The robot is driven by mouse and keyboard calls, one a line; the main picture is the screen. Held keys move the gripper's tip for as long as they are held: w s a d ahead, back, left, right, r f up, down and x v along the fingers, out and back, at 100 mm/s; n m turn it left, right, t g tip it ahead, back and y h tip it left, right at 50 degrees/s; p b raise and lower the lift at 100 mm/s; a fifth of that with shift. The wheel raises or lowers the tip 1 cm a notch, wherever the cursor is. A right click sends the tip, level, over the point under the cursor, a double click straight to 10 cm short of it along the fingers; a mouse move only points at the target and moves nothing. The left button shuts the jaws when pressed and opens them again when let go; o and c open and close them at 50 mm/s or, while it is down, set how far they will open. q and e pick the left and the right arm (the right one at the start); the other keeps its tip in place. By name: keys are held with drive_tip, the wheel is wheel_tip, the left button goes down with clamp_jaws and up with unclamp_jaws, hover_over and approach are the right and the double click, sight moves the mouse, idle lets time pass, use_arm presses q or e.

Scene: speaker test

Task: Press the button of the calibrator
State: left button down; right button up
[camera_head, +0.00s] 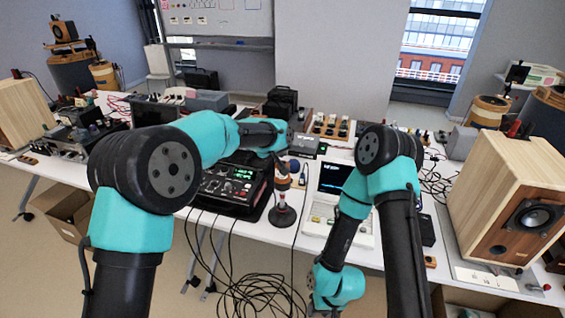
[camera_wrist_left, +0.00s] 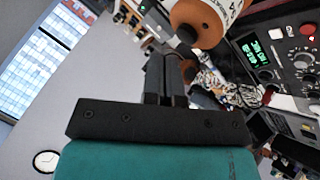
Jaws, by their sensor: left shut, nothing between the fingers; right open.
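The calibrator looks like the orange cylinder (camera_wrist_left: 205,14) with a white label and a round black button (camera_wrist_left: 188,34) at the top of the left wrist view. In the head view an orange and dark piece (camera_head: 283,168) sits on top of a small upright stand (camera_head: 282,212). My left gripper (camera_wrist_left: 165,60) is shut and empty, with its fingertips just below and left of the button. I cannot tell whether they touch it. In the head view my left gripper (camera_head: 284,140) is above and behind the stand. My right arm is folded down, and its gripper fingers do not show.
A black instrument (camera_head: 232,187) with green digits stands left of the stand. A wooden speaker (camera_head: 510,200) stands at the right. Loose black cables (camera_head: 262,295) hang at the table's front.

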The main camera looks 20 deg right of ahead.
use_arm(q)
drive_tip(key=shift+f, duration=0.15)
drive_tip(key=shift+f, duration=0.3)
drive_tip(key=shift+f, duration=0.5)
idle(1.1)
drive_tip(key=shift+r, duration=1)
wheel_tip(320, 180, up, 6)
idle(0.8)
